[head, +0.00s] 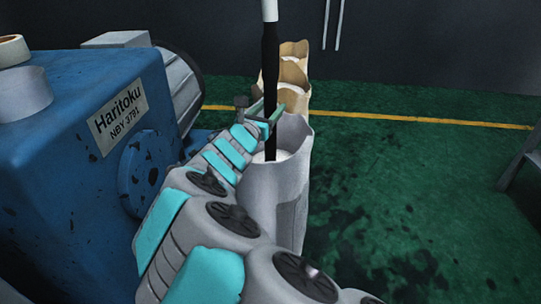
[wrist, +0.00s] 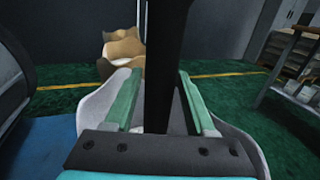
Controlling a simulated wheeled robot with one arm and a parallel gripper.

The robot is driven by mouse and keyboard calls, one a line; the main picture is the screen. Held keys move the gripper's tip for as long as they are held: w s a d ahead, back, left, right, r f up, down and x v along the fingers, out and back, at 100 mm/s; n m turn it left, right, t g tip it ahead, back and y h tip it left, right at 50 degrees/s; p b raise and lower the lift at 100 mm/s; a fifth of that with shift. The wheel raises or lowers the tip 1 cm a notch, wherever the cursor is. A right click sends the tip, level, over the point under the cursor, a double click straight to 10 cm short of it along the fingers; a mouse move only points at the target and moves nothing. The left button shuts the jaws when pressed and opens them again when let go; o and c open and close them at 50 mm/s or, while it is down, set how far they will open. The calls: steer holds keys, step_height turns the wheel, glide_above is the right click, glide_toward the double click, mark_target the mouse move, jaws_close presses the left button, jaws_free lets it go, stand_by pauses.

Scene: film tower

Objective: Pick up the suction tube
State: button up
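The suction tube (head: 270,62) is a black upright rod with a white upper section. Its lower end goes down into the nearest pale sack (head: 290,205). My gripper (head: 268,113) is level with the tube, just above the sack's mouth. In the wrist view, the black tube (wrist: 166,50) rises between my two green fingers. The fingers are spread apart, with a narrow gap visible beside the tube, so the gripper looks open around it. The tube's bottom is hidden inside the sack.
A blue machine (head: 70,130) labelled Haritoku stands close on the left, with a grey motor behind. Tan sacks (head: 294,50) stand behind the pale one. A shelf (wrist: 292,70) stands right.

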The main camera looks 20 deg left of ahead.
jaws_close()
stand_by(1.0)
